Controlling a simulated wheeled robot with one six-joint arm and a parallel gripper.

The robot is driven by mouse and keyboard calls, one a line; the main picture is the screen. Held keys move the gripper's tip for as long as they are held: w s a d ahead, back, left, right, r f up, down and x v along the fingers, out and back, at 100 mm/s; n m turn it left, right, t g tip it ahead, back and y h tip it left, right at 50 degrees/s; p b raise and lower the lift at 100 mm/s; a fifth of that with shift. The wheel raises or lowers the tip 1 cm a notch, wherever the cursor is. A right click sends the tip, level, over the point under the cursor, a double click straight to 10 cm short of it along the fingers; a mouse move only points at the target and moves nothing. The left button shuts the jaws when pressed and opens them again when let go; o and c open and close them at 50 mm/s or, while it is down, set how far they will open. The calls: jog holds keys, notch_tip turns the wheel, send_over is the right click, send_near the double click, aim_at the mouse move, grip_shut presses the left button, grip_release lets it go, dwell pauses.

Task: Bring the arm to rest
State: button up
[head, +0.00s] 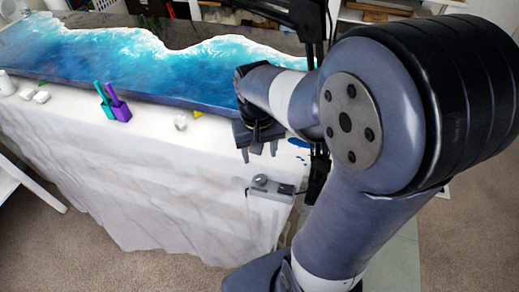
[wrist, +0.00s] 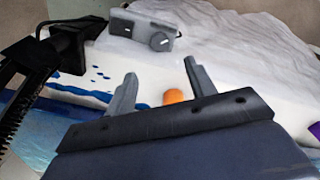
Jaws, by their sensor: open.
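My gripper (head: 259,150) hangs over the front edge of the white-draped table, near the right end of the blue resin slab (head: 120,62). In the wrist view my gripper (wrist: 160,78) shows two grey fingers standing apart, with nothing held between them. An orange object (wrist: 175,96) shows beyond the gripper bar, near the right finger, partly hidden. My arm fills the right side of the head view and hides part of the table.
A grey box with a knob (head: 270,187) is at the table's draped front; it also shows in the wrist view (wrist: 135,32). A purple holder (head: 119,109), a teal holder (head: 103,100) and small white items (head: 41,97) stand along the front edge. A black rail (wrist: 22,100) is close by.

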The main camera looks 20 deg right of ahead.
aim_at(261, 177)
dwell(0.4)
jog(key=f, duration=1.1)
jog(key=shift+d, duration=0.2)
jog(key=shift+r, duration=0.15)
